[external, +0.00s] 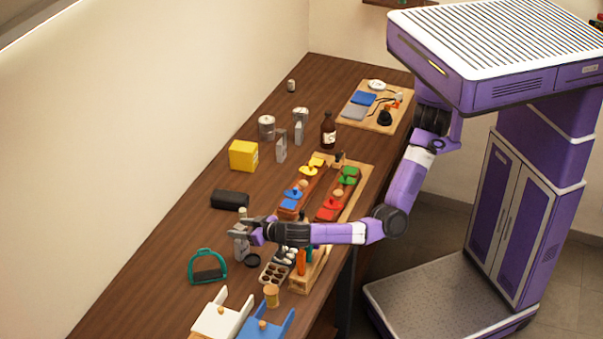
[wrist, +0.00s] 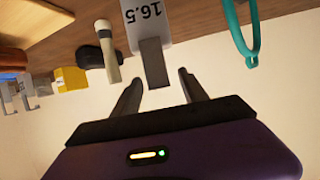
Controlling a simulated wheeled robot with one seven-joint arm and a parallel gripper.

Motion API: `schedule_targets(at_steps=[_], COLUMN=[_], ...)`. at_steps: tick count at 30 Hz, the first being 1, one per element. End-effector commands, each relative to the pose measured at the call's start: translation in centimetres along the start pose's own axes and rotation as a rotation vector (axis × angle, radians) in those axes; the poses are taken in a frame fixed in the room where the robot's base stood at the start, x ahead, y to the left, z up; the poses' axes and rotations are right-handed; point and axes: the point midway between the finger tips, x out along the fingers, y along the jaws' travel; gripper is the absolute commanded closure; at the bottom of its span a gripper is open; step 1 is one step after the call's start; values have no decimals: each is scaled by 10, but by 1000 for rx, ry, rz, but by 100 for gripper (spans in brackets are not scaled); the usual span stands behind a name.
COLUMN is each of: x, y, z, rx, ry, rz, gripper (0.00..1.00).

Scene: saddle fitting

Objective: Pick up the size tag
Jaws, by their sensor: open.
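The size tag (wrist: 146,22), a pale plate marked 16.5 with a grey block-like end (wrist: 153,62), is straight ahead of my gripper (wrist: 159,76) in the wrist view. My gripper is open, its two fingers spread to either side of the tag's grey end, with nothing held. The grey end appears centred between the fingertips; I cannot tell whether they touch it. In the external view, my gripper (external: 238,229) is over the bench, and the tag (external: 241,249) shows partly below it, the rest hidden by the gripper.
A pale-topped rod (wrist: 111,62) stands close beside the tag. A teal stirrup (external: 208,267) and black ring (external: 252,261) are nearby. A black case (external: 230,199), yellow box (external: 243,155) and other grey holders (external: 281,149) stand farther along the wooden bench (external: 170,235).

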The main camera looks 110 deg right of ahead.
Motion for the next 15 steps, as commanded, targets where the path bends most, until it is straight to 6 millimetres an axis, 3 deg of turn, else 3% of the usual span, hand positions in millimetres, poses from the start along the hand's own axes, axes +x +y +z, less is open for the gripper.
schedule_targets(at_steps=[10, 15], x=[5, 5], y=[0, 0], z=[0, 0], rx=[1, 1], ry=[1, 0], rz=[-1, -1], gripper=[51, 84])
